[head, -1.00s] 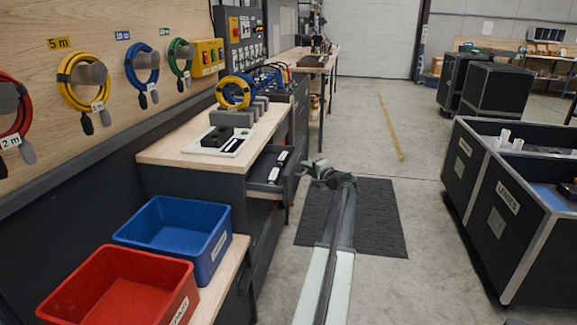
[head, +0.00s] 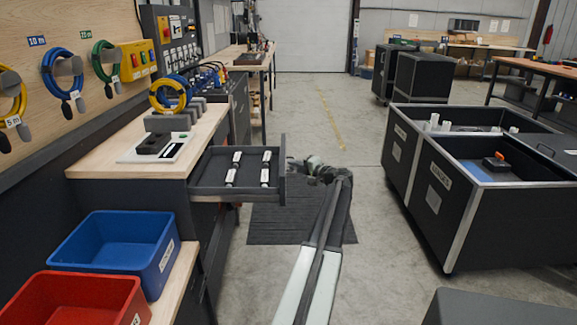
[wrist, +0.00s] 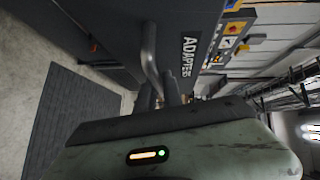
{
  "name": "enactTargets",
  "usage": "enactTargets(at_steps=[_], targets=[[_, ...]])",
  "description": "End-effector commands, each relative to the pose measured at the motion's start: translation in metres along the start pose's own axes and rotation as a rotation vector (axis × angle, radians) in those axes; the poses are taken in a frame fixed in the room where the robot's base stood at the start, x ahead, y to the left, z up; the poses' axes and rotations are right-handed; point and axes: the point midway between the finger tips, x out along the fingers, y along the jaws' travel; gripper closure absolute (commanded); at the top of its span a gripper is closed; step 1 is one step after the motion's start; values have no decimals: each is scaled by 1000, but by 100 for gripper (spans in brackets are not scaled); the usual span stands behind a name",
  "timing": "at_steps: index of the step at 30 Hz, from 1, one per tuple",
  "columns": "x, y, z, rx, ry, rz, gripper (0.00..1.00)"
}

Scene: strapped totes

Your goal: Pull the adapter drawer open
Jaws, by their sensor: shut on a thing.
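The adapter drawer (head: 210,191) stands well out from the workbench in the head view. Several white adapters (head: 265,176) lie on its dark floor. My gripper (head: 300,170) is at the drawer's front, on its right side in the head view. In the wrist view a grey bar handle (wrist: 149,60) runs down the drawer front beside the "ADAPTERS" label (wrist: 189,55). My gripper (wrist: 172,98) is shut on this handle. The fingertips are mostly hidden behind the gripper body.
A blue bin (head: 115,250) and a red bin (head: 75,300) stand at the near left. Cable coils hang on the wall panel (head: 100,25). Large black totes (head: 445,205) stand on the right. A dark mat (head: 270,226) lies on the floor below the drawer, and open floor lies beyond.

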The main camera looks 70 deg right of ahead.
Motion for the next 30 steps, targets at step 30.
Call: enactTargets(at_steps=[30], targets=[[-27,-1,1,0,0,0,67]])
